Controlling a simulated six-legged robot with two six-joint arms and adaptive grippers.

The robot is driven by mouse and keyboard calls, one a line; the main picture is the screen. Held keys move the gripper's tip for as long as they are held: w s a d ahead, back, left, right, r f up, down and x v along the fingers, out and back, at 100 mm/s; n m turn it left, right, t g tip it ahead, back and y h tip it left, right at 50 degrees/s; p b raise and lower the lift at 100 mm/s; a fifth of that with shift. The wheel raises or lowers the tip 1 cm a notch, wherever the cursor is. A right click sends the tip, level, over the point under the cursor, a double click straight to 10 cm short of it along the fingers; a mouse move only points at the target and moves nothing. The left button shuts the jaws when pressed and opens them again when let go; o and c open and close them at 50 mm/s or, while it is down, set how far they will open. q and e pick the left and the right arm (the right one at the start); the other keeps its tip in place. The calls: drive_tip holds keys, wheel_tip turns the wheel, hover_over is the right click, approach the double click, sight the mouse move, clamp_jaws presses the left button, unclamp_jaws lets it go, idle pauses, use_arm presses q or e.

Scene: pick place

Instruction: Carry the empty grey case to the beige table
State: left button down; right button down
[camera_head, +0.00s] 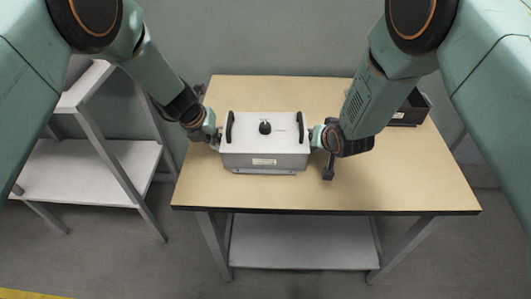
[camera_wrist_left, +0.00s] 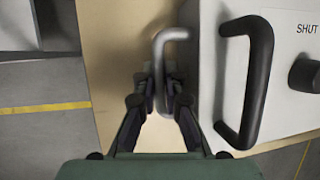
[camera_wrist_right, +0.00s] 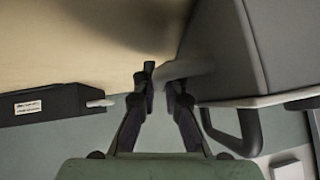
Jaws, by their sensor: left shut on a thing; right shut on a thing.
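The grey case (camera_head: 264,158) is over the front middle of the beige table (camera_head: 400,187), level and closed, with a white lid, two black lid handles and a black knob. I cannot tell whether its base touches the tabletop. My left gripper (camera_head: 214,138) is shut on the case's left side handle; the left wrist view shows its fingers (camera_wrist_left: 160,93) around the metal handle (camera_wrist_left: 172,36). My right gripper (camera_head: 317,137) is at the case's right side; the right wrist view shows its fingers (camera_wrist_right: 160,82) shut on the light grey side handle (camera_wrist_right: 192,72). The inside is hidden by the lid.
A black box (camera_head: 411,109) with a white label sits at the table's back right, behind my right arm. A white shelf unit (camera_head: 95,168) stands left of the table. The table's front right is clear. A lower shelf (camera_head: 300,242) is under the tabletop.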

use_arm(q)
drive_tip(key=shift+a+f, duration=0.1)
use_arm(e)
drive_tip(key=shift+s+f, duration=0.1)
drive_tip(key=shift+f, duration=0.05)
use_arm(q)
drive_tip(key=shift+f, duration=0.2)
use_arm(e)
drive_tip(key=shift+f, duration=0.15)
use_arm(q)
drive_tip(key=c, duration=1.7)
unclamp_jaws()
drive_tip(key=shift+w+f, duration=0.15)
use_arm(e)
drive_tip(key=c, duration=1.7)
unclamp_jaws()
drive_tip(key=shift+w+f, duration=0.15)
drive_tip(key=shift+w, duration=0.1)
use_arm(q)
drive_tip(key=shift+o, duration=1.3)
use_arm(e)
drive_tip(key=shift+o, duration=1.3)
use_arm(q)
drive_tip(key=shift+s, duration=0.2)
use_arm(e)
drive_tip(key=shift+s+a, duration=0.1)
drive_tip(key=shift+s, duration=0.05)
use_arm(q)
drive_tip(key=shift+w, duration=0.1)
